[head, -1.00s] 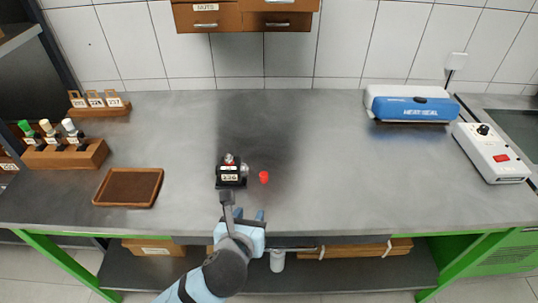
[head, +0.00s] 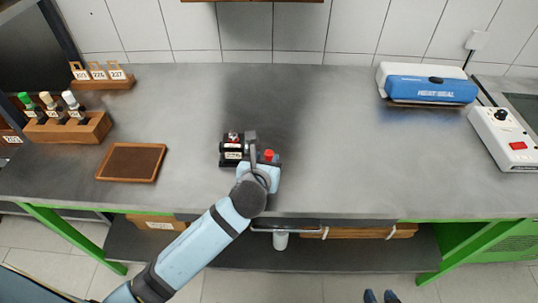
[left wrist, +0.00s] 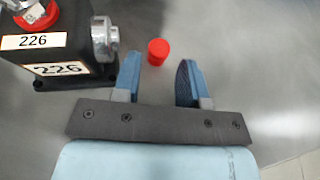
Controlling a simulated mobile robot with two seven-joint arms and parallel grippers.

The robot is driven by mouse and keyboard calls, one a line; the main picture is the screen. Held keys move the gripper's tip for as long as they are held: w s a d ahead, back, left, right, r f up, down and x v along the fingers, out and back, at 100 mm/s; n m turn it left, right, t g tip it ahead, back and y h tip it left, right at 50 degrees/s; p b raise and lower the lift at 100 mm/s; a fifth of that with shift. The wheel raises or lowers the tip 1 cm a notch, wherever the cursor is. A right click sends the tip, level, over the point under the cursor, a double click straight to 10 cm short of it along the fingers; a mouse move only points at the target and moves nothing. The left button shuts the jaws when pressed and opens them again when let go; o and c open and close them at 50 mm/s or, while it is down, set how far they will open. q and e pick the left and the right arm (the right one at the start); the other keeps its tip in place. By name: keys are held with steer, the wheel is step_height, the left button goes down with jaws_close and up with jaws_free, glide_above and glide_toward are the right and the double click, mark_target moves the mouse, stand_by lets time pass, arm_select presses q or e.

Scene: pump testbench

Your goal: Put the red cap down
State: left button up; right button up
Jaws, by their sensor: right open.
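The red cap (head: 268,155) stands on the grey bench top, just right of the black pump unit (head: 230,158) labelled 226. In the left wrist view the cap (left wrist: 158,51) lies between and slightly beyond my left gripper's fingertips (left wrist: 159,62), with a gap on each side. My left gripper (head: 264,165) is open and low beside the pump unit's silver side fitting (left wrist: 104,38). The gripper hides part of the unit's right side in the head view. My right gripper (head: 378,296) shows only its fingertips at the bottom edge, apart and empty.
A brown tray (head: 131,180) lies left on the bench (head: 360,160). Behind it stand a wooden holder (head: 80,130) with bottles and a rack of numbered tags (head: 100,82). A blue heat sealer (head: 430,88) and white control box (head: 505,142) are at right. The middle right is clear.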

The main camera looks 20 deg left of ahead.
mark_target(269, 153)
arm_select(q)
steer(key=x, duration=0.3)
steer(key=shift+w, duration=0.4)
arm_select(e)
steer(key=shift+w+f, duration=0.15)
steer(key=shift+f, duration=0.05)
arm_select(q)
jaws_close()
steer(key=shift+r, duration=0.1)
arm_select(e)
steer(key=shift+s, duration=0.2)
arm_select(q)
step_height(269, 153, up, 20)
steer(key=p, duration=0.3)
steer(key=s+a+r+m+h+p, duration=0.1)
steer(key=s+a+p, duration=0.7)
steer(key=p, duration=0.4)
steer(key=shift+r, duration=0.25)
arm_select(e)
step_height(269, 153, up, 13)
steer(key=d, duration=0.1)
steer(key=shift+s+n, duration=0.3)
steer(key=shift+s, duration=0.05)
